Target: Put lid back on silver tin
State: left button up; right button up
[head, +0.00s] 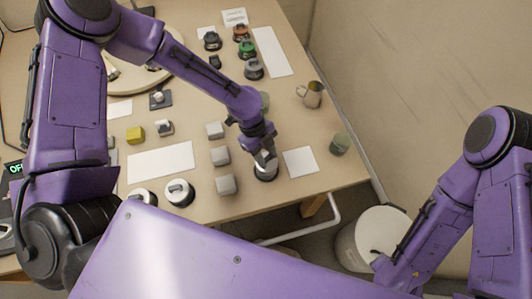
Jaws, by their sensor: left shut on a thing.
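My left gripper (264,158) is at the front middle of the bench, pointing down and shut on what looks like the lid, mostly hidden by the fingers. A round silver tin (266,174) stands right under the fingertips. I cannot tell whether the lid touches the tin. My right arm hangs at the lower right, off the bench; its gripper (386,272) is near the white bin, and its fingers are too unclear to read.
Grey blocks (226,185) stand left of the tin, a white sheet (300,162) to its right. A green cup (340,144) and a metal jug (311,94) are near the right edge. Round white-topped containers (179,192) are at front left. A white bin (358,238) stands on the floor.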

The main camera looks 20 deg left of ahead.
dwell(0.6)
pick_arm(q)
jog(key=o, duration=1.6)
jog(key=shift+c, duration=0.2)
notch_tip(320, 180, up, 7)
jog(key=p, duration=0.7)
jog(key=shift+c, duration=0.2)
grip_shut()
